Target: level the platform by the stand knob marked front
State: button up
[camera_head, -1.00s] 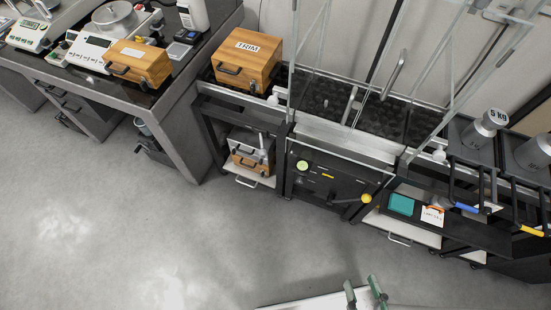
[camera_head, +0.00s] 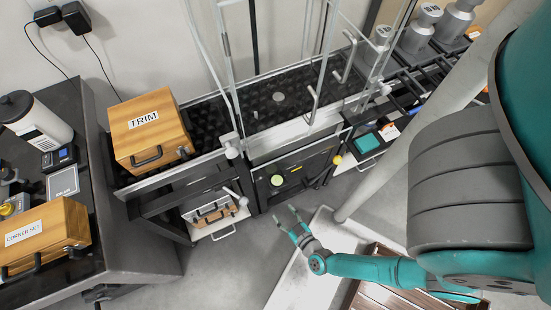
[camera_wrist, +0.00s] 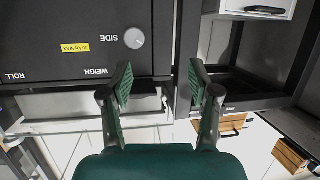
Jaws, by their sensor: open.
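The stand is a black cabinet with a front panel (camera_head: 305,172), under a dark textured platform (camera_head: 262,102) with glass panels around it. In the wrist view the panel's lettering is upside down; a grey knob (camera_wrist: 134,38) sits beside the word SIDE. No knob marked front can be read in either view. My gripper (camera_head: 292,224) is open and empty, in front of and below the panel; its fingers (camera_wrist: 159,78) show apart in the wrist view.
Large weights (camera_head: 420,28) stand at the back right. A teal pad (camera_head: 367,143) lies right of the panel. Grey floor lies before the stand.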

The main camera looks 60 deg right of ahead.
aim_at(276, 193)
jog(key=shift+w+d+f+m+g+h, duration=0.1)
jog(key=shift+w+d+f+g+h, duration=0.35)
jog(key=shift+w+d+f, duration=1.25)
jog(key=shift+w+d+f+m+g+h, duration=0.1)
jog(key=shift+w+d+f+g+h, duration=0.3)
jog(key=shift+w+d+f, duration=1.35)
jog(key=shift+w+d+f+m+g+h, duration=0.1)
jog(key=shift+w+d+f+g+h, duration=0.6)
jog(key=shift+f, duration=1.75)
jog(key=shift+w+d+t+y, duration=0.2)
jog(key=shift+w+t+y, duration=0.05)
jog(key=shift+y, duration=0.1)
jog(key=shift+c, duration=0.2)
jog(key=c, duration=1.1)
